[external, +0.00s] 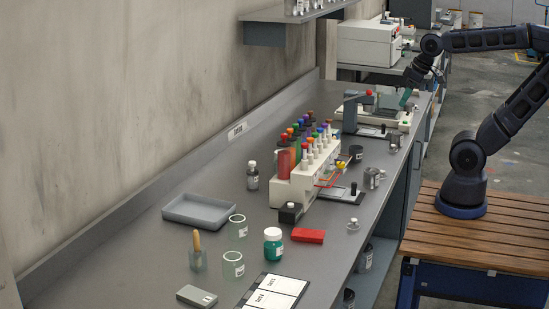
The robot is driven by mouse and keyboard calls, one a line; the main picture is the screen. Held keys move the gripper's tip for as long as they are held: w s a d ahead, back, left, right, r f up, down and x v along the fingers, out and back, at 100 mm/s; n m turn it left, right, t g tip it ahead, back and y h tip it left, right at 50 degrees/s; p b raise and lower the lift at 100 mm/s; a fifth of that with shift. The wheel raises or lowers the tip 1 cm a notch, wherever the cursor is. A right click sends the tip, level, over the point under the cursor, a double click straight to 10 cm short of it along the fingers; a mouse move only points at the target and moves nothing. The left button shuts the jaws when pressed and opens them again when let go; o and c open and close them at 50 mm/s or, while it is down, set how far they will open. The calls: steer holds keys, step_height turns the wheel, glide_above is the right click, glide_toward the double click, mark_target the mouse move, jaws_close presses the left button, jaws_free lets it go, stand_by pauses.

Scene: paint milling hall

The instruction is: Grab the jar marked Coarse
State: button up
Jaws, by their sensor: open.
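My gripper (412,88) is at the far end of the long grey bench, above a bench device. It is small in this view, and a teal piece (405,97) shows at its tip; I cannot tell whether the two touch. No label reading Coarse can be made out. A teal jar with a white lid (273,248) stands upright on the near part of the bench, far from my gripper. Two open clear glass jars with white labels, one behind (238,229) and one in front (233,267), stand left of it. Their label text is too small to read.
A cream rack machine with several coloured caps (292,191) stands mid-bench, between the jars and my gripper.

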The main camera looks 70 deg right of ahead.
steer(key=w+a+r+n+g, duration=0.1)
steer(key=w+a+r+n, duration=0.15)
steer(key=w+a, duration=0.45)
steer(key=w+a+r+n, duration=0.1)
steer(key=w+a+r, duration=0.3)
steer(key=w, duration=0.7)
steer(key=w+a+f+n+g, duration=0.1)
steer(key=w+a+n, duration=0.1)
steer(key=w+a, duration=0.5)
steer(key=w+a+f+n+g, duration=0.15)
steer(key=w+a, duration=0.35)
steer(key=a, duration=0.5)
steer(key=n+g, duration=0.1)
steer(key=n, duration=0.5)
glide_toward(233, 258)
steer(key=w+d+f, duration=0.1)
steer(key=d+f, duration=0.1)
steer(key=f, duration=0.9)
steer(key=shift+w+d+f, duration=0.2)
steer(key=shift+f, duration=0.2)
